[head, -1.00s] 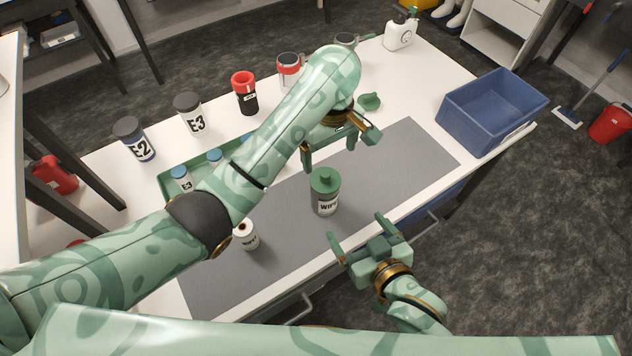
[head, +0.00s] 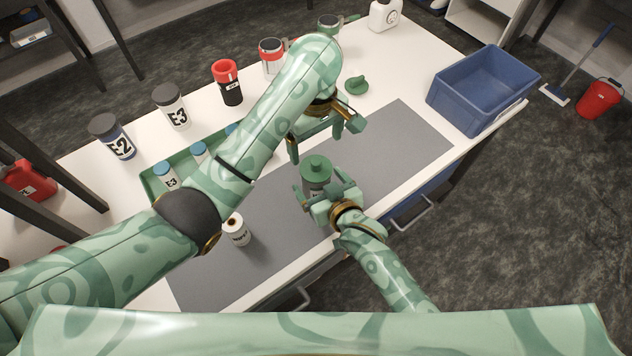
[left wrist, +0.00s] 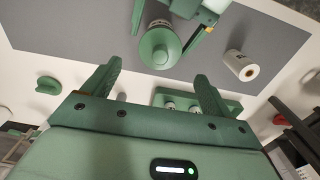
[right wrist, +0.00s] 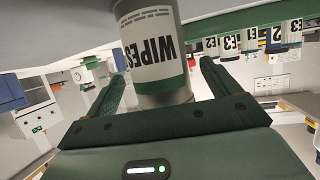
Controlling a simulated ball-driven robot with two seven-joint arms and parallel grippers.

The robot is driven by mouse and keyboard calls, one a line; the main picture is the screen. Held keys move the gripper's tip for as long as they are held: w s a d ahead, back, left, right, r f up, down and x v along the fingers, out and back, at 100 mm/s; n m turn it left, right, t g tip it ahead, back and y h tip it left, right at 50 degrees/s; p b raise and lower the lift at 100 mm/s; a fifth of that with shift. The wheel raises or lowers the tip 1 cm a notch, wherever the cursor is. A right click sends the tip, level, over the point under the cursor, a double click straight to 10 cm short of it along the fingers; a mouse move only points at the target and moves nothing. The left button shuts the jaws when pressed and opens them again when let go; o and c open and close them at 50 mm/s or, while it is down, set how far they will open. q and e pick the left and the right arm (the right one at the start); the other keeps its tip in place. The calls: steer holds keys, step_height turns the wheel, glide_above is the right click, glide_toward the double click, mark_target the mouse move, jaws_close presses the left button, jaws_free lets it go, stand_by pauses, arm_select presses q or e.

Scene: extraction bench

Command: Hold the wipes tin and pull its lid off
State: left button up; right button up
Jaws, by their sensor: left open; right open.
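The wipes tin (head: 313,187) stands upright on the grey mat (head: 400,150), with its green knobbed lid (head: 317,167) on. In the right wrist view the tin's WIPES label (right wrist: 150,45) is between my open fingers. My right gripper (head: 318,186) reaches around the tin from the front, open; I cannot tell whether a finger touches it. My left gripper (head: 319,143) is open and empty, behind and above the tin. In the left wrist view the lid (left wrist: 160,46) lies just beyond its fingertips.
A small white container (head: 237,231) stands left of the tin on the mat. A green tray (head: 152,184) with blue-capped bottles lies partly behind my left arm. A blue crate (head: 450,101) stands at the right end. A green object (head: 357,86) lies behind the mat.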

steer(key=shift+x, duration=1.3)
